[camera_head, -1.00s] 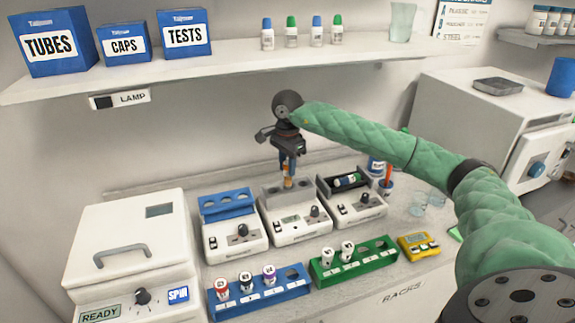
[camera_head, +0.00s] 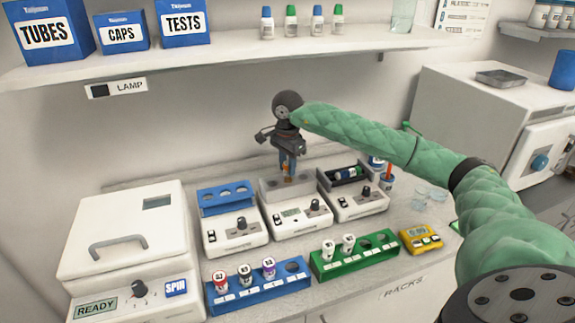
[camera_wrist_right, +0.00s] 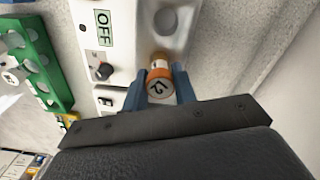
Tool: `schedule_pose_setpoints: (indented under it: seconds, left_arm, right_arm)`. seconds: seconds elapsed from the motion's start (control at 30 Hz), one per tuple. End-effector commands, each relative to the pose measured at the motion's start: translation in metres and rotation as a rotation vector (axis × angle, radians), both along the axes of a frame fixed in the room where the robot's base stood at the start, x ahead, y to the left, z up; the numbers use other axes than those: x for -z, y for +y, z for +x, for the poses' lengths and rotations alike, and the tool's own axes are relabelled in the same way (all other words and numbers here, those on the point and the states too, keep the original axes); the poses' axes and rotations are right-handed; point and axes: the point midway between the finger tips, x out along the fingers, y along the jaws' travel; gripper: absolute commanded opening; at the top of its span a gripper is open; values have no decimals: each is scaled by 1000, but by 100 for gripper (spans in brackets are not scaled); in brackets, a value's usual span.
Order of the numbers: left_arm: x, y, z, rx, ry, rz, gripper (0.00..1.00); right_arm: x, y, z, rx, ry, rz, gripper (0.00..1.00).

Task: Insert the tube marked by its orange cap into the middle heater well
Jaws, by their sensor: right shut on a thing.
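The orange-capped tube (camera_wrist_right: 159,80) is between the blue fingers of my right gripper (camera_wrist_right: 160,88), which is shut on it. A dark mark that looks like a 2 shows on its cap top. In the head view my right gripper (camera_head: 288,166) holds the tube upright over the grey block of the middle heater (camera_head: 297,222). The tube's lower end is hidden, so I cannot tell how far it is in a well. The wrist view shows an open well beside the tube in the grey block (camera_wrist_right: 176,42). My left gripper is not in view.
A blue-block heater (camera_head: 236,238) stands left and a dark-block heater (camera_head: 362,208) right. In front are a blue rack (camera_head: 258,290) with capped tubes, a green rack (camera_head: 355,262) and a yellow timer (camera_head: 421,238). A centrifuge (camera_head: 125,225) is at left. A shelf (camera_head: 200,65) hangs above.

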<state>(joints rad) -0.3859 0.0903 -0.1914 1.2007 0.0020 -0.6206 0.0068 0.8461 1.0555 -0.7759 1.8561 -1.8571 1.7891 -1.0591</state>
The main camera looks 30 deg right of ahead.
Motion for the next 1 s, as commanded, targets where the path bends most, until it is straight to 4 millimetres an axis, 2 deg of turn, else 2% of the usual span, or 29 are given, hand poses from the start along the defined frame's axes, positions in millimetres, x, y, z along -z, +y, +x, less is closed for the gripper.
schedule_pose_setpoints:
  seconds: [0.3, 0.6, 0.63, 0.73, 0.77, 1.0]
  left_arm:
    - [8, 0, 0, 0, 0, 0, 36]
    - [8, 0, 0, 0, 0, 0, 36]
    - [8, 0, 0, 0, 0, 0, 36]
    - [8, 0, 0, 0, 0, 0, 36]
    - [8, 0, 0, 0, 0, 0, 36]
    - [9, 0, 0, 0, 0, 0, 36]
  right_arm:
    - [10, 0, 0, 0, 0, 0, 6]
    - [10, 0, 0, 0, 0, 0, 6]
    - [10, 0, 0, 0, 0, 0, 29]
    - [10, 0, 0, 0, 0, 0, 49]
    - [10, 0, 0, 0, 0, 0, 53]
    - [10, 0, 0, 0, 0, 0, 53]
